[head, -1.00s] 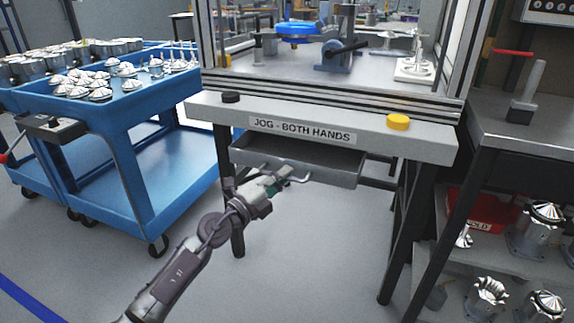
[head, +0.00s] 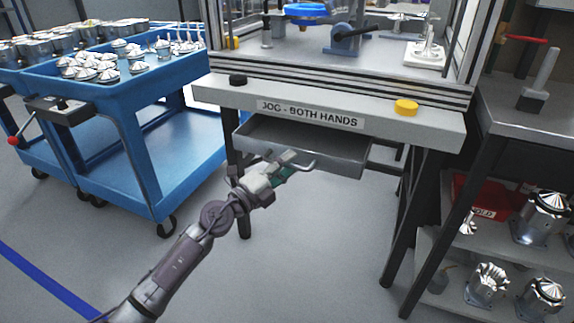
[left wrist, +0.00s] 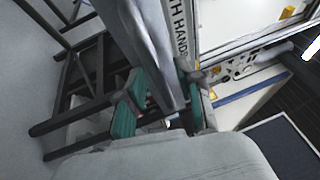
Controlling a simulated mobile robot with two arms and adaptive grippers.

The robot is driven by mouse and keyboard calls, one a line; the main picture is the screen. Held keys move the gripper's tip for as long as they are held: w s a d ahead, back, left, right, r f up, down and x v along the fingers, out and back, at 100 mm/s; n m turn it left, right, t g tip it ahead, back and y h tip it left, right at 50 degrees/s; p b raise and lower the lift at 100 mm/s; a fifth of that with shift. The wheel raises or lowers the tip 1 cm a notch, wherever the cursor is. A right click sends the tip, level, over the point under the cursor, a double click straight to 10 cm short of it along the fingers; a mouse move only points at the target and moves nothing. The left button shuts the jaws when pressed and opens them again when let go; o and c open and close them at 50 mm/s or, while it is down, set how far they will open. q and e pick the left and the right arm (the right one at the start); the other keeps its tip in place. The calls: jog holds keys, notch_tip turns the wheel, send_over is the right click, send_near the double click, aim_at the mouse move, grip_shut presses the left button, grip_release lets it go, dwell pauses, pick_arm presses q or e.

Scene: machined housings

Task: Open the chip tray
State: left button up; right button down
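The chip tray (head: 340,160) is a shallow grey drawer under the bench marked "JOG - BOTH HANDS". It stands partly pulled out, and its empty-looking inside shows. A bar handle (head: 306,168) runs along its front. My left gripper (head: 283,170) is at the handle, with its fingers around the bar near the middle. In the left wrist view the green finger pads (left wrist: 160,108) stand on either side of the handle area, close under the grey tray front (left wrist: 158,50). The grip itself is partly hidden. My right gripper is not in view.
A blue cart (head: 150,105) with metal parts stands at the left. A black button (head: 238,80) and a yellow button (head: 406,107) sit on the bench edge. A shelf with housings (head: 540,220) and a red bin is at the right. The floor before the tray is clear.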

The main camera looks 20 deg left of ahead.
pick_arm(q)
jog(key=v, duration=1.2)
dwell(0.4)
